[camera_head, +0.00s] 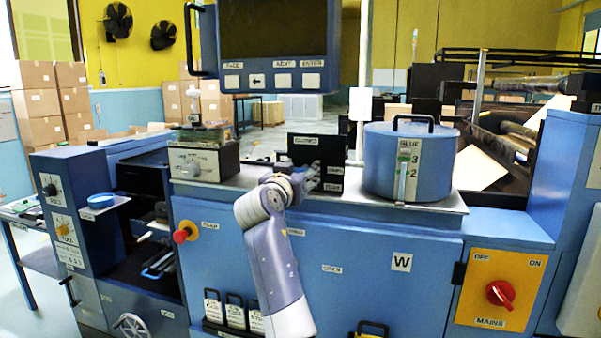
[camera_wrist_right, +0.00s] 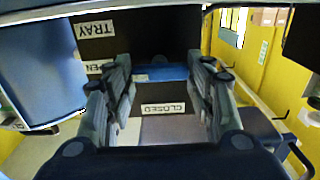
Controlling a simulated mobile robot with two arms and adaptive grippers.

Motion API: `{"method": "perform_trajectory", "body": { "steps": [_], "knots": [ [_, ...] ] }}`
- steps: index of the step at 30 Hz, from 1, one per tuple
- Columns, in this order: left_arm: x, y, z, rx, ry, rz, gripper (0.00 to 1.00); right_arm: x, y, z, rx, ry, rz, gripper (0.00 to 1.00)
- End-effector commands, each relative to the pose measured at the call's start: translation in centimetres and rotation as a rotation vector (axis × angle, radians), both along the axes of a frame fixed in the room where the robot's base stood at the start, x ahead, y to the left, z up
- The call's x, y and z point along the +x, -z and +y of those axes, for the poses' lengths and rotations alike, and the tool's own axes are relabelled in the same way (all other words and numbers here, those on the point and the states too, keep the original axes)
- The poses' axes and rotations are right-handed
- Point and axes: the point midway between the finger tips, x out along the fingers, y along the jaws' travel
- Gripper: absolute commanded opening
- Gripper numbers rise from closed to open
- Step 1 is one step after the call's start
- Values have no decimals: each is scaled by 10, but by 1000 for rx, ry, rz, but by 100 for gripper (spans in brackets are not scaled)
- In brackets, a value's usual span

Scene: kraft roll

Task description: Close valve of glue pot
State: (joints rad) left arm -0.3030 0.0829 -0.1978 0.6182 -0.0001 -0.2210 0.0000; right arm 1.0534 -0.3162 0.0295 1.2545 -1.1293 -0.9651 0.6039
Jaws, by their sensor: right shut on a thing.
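The blue glue pot (camera_head: 378,165) stands on the metal ledge at right, with a black lid handle and a level scale on its front. Left of it is a black valve panel (camera_head: 303,150); its wrist-view face (camera_wrist_right: 160,30) bears TRAY, OPEN and CLOSED labels. My right gripper (camera_head: 313,178) is at the panel's front. In the wrist view, its fingers (camera_wrist_right: 161,90) are shut on a blue valve handle (camera_wrist_right: 160,73), near the CLOSED label. The pot also shows at the left of the wrist view (camera_wrist_right: 40,70). The handle is hidden in the head view. My left gripper is not in view.
A hanging control screen (camera_head: 275,50) is above the ledge. A red mains switch (camera_head: 500,293) is at right and a red knob (camera_head: 182,235) at left. A small boxed device (camera_head: 205,160) stands left of the panel. Dark machinery (camera_head: 500,100) lies behind the pot.

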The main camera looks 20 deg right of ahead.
Motion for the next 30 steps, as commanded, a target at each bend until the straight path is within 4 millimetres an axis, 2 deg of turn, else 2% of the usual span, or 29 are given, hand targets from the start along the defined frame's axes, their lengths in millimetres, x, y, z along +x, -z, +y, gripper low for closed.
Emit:
{"method": "perform_trajectory", "body": {
  "steps": [11, 30],
  "knots": [
    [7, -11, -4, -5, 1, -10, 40, 1, -2, 0, -120, 0, 81, 26],
    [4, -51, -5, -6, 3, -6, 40, 2, -3, 1, -611, 1, 412, 26]
  ]
}}
